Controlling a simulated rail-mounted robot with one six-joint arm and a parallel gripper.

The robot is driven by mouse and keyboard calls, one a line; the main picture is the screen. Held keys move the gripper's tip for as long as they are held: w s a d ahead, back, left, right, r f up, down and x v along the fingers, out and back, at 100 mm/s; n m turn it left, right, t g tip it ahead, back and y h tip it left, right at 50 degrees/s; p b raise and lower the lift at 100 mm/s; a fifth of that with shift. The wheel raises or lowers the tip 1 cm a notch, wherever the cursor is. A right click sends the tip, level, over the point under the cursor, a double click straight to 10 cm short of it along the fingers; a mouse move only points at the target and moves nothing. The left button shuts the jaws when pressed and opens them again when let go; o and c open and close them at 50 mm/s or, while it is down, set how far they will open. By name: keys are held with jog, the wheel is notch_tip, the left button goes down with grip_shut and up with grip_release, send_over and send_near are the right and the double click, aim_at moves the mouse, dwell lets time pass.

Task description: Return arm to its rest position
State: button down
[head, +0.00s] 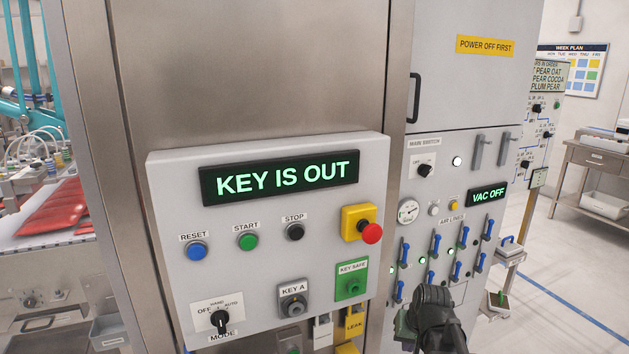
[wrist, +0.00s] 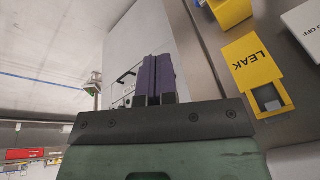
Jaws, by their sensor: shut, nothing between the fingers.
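In the wrist view my gripper (wrist: 155,60) has its two dark purple fingers pressed together with nothing between them. Its dark plate and green body fill the bottom of that view. In the head view my dark wrist (head: 437,315) shows at the lower edge, in front of the cabinet below the blue valve levers. The fingertips cannot be made out there. The gripper appears apart from the panel and the tags.
A grey control panel (head: 170,215) reads "KEY IS OUT". A yellow LEAK tag (wrist: 258,68) is right of my fingers. Blue levers (head: 435,243) line the cabinet. Open floor (head: 560,290) lies to the right, with a table (head: 590,165) farther back.

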jog(key=s+a+n+g, duration=0.1)
jog(key=s+a, duration=0.2)
jog(key=s, duration=0.3)
jog(key=s+a+r+n+g+h+p, duration=0.1)
jog(key=s+a, duration=0.2)
jog(key=s, duration=0.3)
jog(key=shift+s+r+g, duration=0.2)
jog(key=shift+g, duration=0.2)
